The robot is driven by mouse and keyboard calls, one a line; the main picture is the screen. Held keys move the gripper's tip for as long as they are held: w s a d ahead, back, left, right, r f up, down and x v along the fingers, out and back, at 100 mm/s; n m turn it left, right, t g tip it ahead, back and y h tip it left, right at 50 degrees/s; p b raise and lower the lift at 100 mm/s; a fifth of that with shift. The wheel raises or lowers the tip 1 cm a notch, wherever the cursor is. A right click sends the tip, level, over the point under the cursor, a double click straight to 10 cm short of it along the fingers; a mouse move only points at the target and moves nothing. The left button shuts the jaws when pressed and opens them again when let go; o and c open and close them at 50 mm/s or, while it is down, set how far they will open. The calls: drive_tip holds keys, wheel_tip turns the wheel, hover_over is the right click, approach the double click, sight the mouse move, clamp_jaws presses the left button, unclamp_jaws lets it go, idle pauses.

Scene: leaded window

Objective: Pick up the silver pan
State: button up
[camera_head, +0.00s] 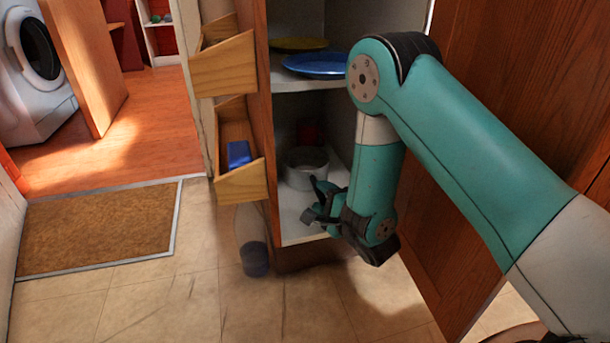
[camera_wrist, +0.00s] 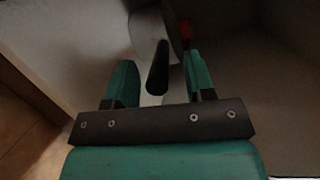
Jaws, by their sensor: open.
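The silver pan (camera_head: 305,166) stands on the lower shelf of the open cupboard, partly hidden behind my gripper in the head view. In the wrist view the pan (camera_wrist: 148,32) shows at the top centre, with its dark handle (camera_wrist: 157,78) pointing toward me. My gripper (camera_head: 318,205) is at the front of the lower shelf, in front of the pan. In the wrist view my gripper (camera_wrist: 160,82) has its two teal fingers apart, one on each side of the handle's near end. Whether a finger touches the handle cannot be told.
A red object (camera_wrist: 186,30) is behind the pan. A blue plate (camera_head: 316,64) and a yellow plate (camera_head: 298,44) lie on the upper shelf. Open drawers (camera_head: 240,184) are left of the cupboard; a bottle (camera_head: 251,240) stands below. The wooden door (camera_head: 470,240) is at right.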

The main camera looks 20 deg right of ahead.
drive_tip(key=shift+a, duration=0.3)
clamp_jaws()
drive_tip(key=shift+r, duration=0.1)
